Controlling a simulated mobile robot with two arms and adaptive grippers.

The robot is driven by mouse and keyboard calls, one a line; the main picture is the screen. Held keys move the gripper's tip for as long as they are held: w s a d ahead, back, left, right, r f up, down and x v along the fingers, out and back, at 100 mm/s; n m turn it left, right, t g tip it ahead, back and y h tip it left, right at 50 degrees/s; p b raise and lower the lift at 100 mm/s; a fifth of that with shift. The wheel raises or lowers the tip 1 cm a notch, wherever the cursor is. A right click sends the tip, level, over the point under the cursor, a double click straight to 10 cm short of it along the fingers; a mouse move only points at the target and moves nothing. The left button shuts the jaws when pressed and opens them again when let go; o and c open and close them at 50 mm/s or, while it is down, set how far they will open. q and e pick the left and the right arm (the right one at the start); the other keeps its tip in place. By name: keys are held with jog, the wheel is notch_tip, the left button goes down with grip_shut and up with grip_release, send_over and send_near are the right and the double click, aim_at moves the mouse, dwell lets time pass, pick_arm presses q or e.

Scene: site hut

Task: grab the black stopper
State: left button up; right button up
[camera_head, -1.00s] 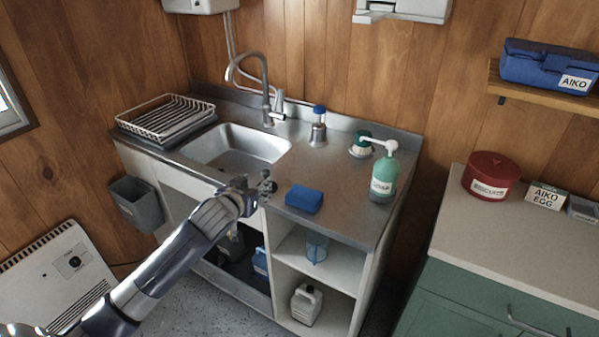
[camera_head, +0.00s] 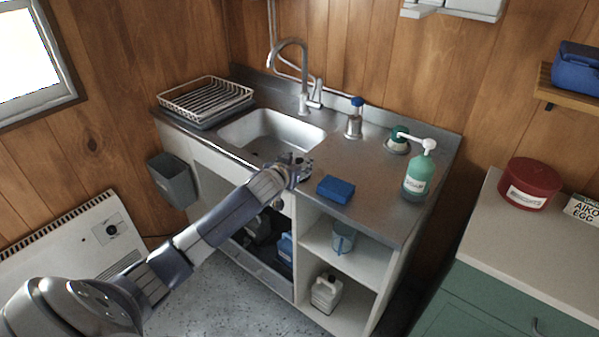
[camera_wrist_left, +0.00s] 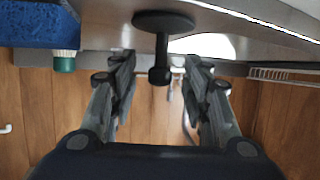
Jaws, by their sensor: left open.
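The black stopper (camera_wrist_left: 164,22) shows in the left wrist view as a wide flat disc with a narrow stem and a small knob. It is on the metal counter, which appears upside down at the top of that view. My left gripper (camera_wrist_left: 160,66) is open, with one finger on each side of the stem and knob, and visible space remains on both sides. In the head view my left gripper (camera_head: 299,165) is at the counter's front edge, just left of the blue sponge. I cannot clearly make out the stopper there. My right gripper is not in view.
The blue sponge (camera_head: 336,189) lies close to the right of the gripper; the sink basin (camera_head: 272,134) is behind it to the left. A green pump bottle (camera_head: 418,176) and blue-topped brush (camera_head: 354,120) stand farther back. The faucet (camera_head: 303,75) rises behind the sink.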

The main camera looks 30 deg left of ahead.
pick_arm(q)
jog(key=shift+x, duration=1.15)
grip_shut()
